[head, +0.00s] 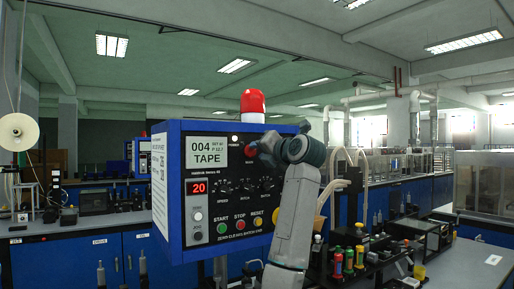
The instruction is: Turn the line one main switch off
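A red beacon (252,103) stands on top of the box. My grey forearm covers the panel's right side. A rack of bottles with coloured caps (343,260) is at the lower right. Blue benches (88,262) with equipment stand behind on the left.

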